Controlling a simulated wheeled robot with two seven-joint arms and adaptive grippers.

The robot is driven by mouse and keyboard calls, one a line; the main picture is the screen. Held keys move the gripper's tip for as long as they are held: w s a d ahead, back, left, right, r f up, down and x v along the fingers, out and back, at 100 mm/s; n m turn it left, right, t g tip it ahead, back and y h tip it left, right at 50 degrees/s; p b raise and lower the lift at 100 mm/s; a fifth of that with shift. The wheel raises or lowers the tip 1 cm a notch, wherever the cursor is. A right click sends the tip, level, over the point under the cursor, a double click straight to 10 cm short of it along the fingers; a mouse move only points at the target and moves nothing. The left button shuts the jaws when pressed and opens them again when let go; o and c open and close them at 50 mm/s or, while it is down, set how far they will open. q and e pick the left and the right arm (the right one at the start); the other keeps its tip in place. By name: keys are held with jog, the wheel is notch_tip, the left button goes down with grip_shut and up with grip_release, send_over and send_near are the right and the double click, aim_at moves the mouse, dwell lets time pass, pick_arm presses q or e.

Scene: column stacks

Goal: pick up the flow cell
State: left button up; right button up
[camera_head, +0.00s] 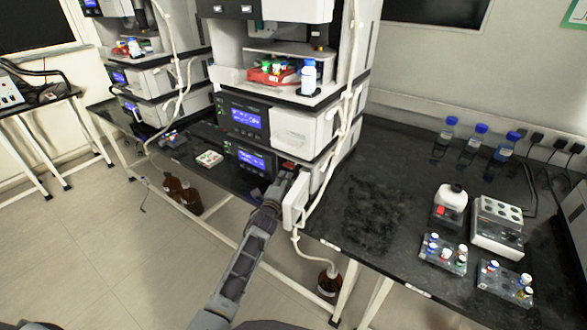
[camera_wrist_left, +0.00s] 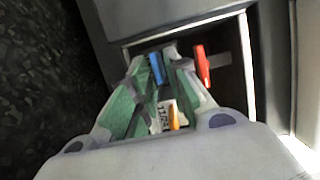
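My left gripper (camera_head: 284,182) reaches into the front opening of the lowest instrument module in the middle stack. In the left wrist view its green-padded fingers (camera_wrist_left: 156,72) point into that opening and stand close together. A small part with a white printed label (camera_wrist_left: 165,112), an orange piece and a blue piece shows between the fingers, and a red piece (camera_wrist_left: 202,66) stands just right of them. This looks like the flow cell, mostly covered by the fingers. Whether the fingers press on it cannot be told. My right gripper is not in view.
A white open door (camera_head: 296,201) and hanging tubing stand close right of the gripper. On the right bench are a white bottle (camera_head: 450,203), a grey block (camera_head: 498,228) and vial racks. The bench's left part is clear.

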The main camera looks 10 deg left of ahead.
pick_arm(q)
grip_shut()
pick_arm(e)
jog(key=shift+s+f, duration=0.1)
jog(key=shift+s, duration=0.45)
